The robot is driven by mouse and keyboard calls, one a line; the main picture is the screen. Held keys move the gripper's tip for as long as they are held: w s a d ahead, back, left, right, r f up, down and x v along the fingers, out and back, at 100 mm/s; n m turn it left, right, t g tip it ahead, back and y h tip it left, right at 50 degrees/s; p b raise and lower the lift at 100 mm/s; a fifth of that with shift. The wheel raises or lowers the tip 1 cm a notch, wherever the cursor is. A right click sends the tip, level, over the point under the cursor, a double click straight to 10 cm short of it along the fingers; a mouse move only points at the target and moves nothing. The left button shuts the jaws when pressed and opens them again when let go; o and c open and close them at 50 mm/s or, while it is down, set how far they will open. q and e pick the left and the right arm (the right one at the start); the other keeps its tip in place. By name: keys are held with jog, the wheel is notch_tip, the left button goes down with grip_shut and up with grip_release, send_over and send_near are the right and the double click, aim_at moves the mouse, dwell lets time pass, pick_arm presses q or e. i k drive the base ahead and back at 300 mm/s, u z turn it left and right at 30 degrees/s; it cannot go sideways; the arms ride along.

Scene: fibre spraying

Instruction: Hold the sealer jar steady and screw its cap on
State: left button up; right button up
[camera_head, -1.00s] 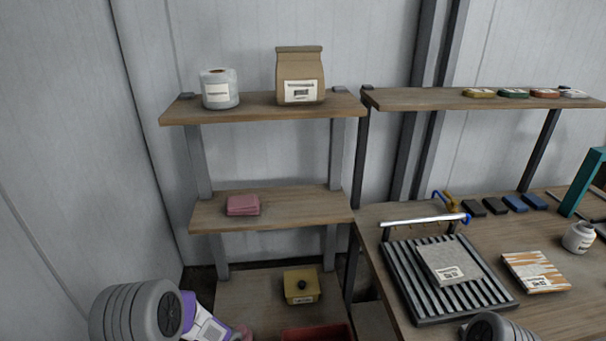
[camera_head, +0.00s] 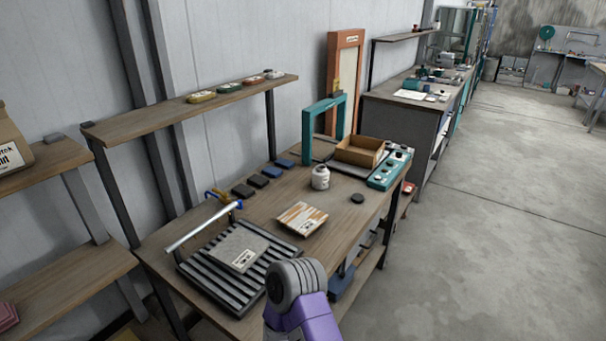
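The sealer jar appears to be the small white jar (camera_head: 320,177) with a dark label, standing upright on the wooden workbench (camera_head: 262,203). A small dark round disc (camera_head: 357,198), perhaps its cap, lies on the bench to the right of the jar, apart from it. One of my arms, grey and purple, shows at the bottom centre in front of the bench. Its gripper is not visible. My other arm is out of the picture.
A ribbed black tray (camera_head: 212,287) with a grey slab (camera_head: 238,247) fills the bench's near left. A cardboard box (camera_head: 360,152), teal frame (camera_head: 307,133) and teal control box (camera_head: 390,170) stand behind. Open floor (camera_head: 470,230) lies right.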

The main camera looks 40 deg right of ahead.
aim_at(320, 174)
jog(key=u, duration=0.1)
jog(key=k, duration=0.95)
jog(key=z, duration=1.25)
jog(key=i, duration=0.8)
jog(key=z, duration=0.4)
jog(key=k, duration=0.55)
jog(key=z, duration=0.95)
jog(key=i, duration=1.35)
jog(key=z, duration=0.35)
